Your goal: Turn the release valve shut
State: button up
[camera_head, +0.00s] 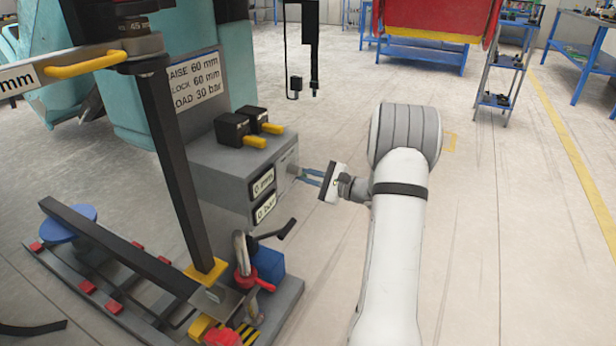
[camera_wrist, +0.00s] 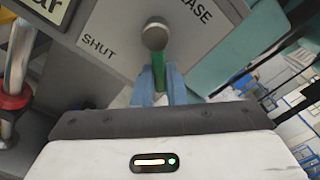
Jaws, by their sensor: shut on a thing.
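The release valve shows in the wrist view as a round grey hub (camera_wrist: 155,36) with a green lever (camera_wrist: 159,70) pointing down from it. It is on a grey panel (camera_wrist: 112,24) marked SHUT on the left and RELEASE on the right. My gripper (camera_wrist: 162,90) has its blue fingers closed on either side of the green lever. In the head view, my gripper (camera_head: 312,176) reaches the right side of the grey control box (camera_head: 215,180). The lever itself is too small to make out there.
Two black switches with yellow levers (camera_head: 252,141) stand on top of the box. Its front has two readouts (camera_head: 263,183). A red clamp and hook (camera_head: 252,277) and a dark post (camera_head: 178,165) stand nearby. The floor right of my arm is clear.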

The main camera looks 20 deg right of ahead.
grip_shut()
jog(key=shift+m+p, duration=0.3)
jog(key=shift+p, duration=0.1)
jog(key=m+p, duration=0.3)
jog(key=s+a+m+p, duration=0.1)
jog(key=m+p, duration=0.2)
jog(key=p, duration=0.1)
jog(key=s+a+m+p, duration=0.1)
jog(key=m+p, duration=0.1)
jog(key=p, duration=0.1)
jog(key=shift+a+f+m, duration=0.2)
jog(key=shift+f+m, duration=0.15)
jog(key=shift+m, duration=0.05)
jog(key=m+p, duration=0.2)
jog(key=s+a+m+p, duration=0.1)
jog(key=m+p, duration=0.1)
jog(key=p, duration=0.1)
jog(key=shift+a+r, duration=0.1)
jog(key=shift+r, duration=0.05)
jog(key=shift+s+a+r+m+p, duration=0.15)
jog(key=shift+a+m+p, duration=0.1)
jog(key=shift+m+p, duration=0.75)
jog(key=shift+s+a+r+m+p, duration=0.1)
jog(key=shift+a+m+p, duration=0.1)
jog(key=shift+m+p, duration=0.75)
jog(key=shift+m, duration=0.45)
jog(key=o, duration=0.7)
grip_release()
jog(key=shift+c, duration=0.2)
